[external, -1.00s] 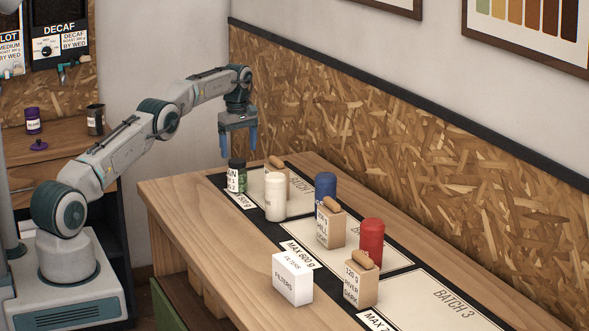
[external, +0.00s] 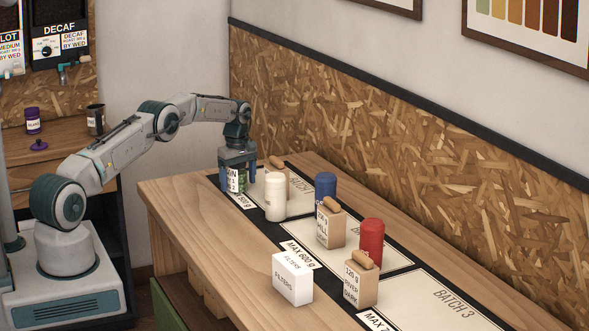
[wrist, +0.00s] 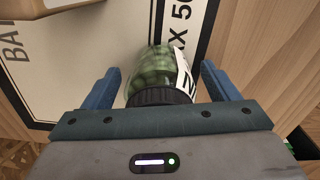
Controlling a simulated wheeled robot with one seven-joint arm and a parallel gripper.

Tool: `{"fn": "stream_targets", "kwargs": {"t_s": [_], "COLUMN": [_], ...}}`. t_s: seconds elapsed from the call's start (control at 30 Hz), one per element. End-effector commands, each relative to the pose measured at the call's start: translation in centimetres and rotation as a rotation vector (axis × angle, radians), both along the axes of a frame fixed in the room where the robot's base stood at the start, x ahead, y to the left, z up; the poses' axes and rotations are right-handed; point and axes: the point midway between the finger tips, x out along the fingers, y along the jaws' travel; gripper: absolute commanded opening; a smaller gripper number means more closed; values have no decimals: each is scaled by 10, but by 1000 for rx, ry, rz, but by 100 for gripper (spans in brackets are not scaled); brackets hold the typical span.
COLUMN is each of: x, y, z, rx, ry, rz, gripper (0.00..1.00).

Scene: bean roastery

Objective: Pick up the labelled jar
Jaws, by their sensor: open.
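The labelled jar (external: 235,184) stands on the table at the left end of the mat, beside the batch 1 area. In the wrist view the jar (wrist: 163,75) is clear with green beans inside, a dark lid and a white label on its right side. My gripper (external: 238,186) is lowered around the jar. In the wrist view the blue fingers of my gripper (wrist: 160,90) stand open on either side of it, with a gap on both sides. My gripper's palm hides the jar's top in the external view.
A white canister (external: 275,197) stands close to the right of the jar. The table's left front (external: 185,205) is bare.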

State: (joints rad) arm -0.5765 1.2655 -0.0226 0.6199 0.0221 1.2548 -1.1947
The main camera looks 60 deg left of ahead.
Motion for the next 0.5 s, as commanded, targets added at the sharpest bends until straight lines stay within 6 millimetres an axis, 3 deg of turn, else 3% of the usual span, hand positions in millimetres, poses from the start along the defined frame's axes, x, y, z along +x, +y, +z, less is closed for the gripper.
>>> {"fn": "stream_targets", "kwargs": {"t_s": [0.07,0.1,0.27,0.3,0.5], "x": [0,0,0,0,0], "y": [0,0,0,0,0], "z": [0,0,0,0,1], "rx": [0,0,0,0,0], "ry": [0,0,0,0,0], "rz": [0,0,0,0,0], "gripper": [81,76,31,27,27]}}
